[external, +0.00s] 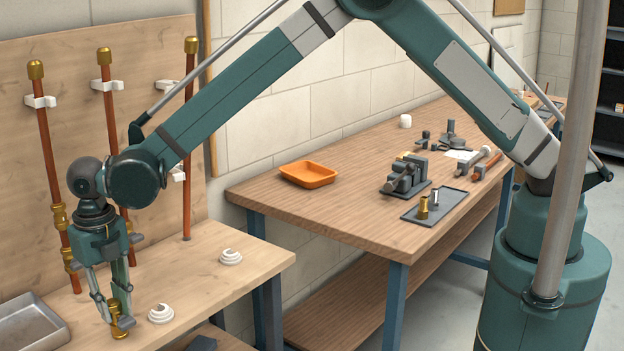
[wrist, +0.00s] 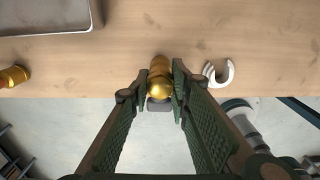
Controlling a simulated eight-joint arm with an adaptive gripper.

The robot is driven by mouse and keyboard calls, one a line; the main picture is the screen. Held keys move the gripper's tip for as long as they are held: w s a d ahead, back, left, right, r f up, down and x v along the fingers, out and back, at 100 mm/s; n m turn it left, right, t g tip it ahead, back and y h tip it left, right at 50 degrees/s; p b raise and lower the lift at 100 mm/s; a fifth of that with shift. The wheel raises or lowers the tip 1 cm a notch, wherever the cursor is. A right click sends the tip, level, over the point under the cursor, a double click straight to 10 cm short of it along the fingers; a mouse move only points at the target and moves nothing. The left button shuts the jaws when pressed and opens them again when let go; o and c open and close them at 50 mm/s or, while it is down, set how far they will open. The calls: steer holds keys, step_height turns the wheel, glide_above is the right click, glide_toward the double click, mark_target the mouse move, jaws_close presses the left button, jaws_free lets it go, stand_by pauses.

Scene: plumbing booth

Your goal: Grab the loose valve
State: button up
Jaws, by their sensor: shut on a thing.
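The loose valve (external: 121,324) is a small brass piece low over the front part of the light wooden bench. My gripper (external: 115,302) points down and is shut on it. In the wrist view the brass valve (wrist: 160,86) sits between the two green fingers, close to the bench's edge. A small grey part shows just below the brass. I cannot tell whether the valve touches the bench top.
Copper pipes (external: 110,150) with brass fittings stand against the wooden panel behind my gripper. A metal tray (external: 32,322) lies at the left. White coils (external: 231,257) lie to the right. A second bench holds an orange tray (external: 308,174) and tools.

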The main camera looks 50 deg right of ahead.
steer(key=shift+r, duration=0.1)
steer(key=shift+r, duration=4.95)
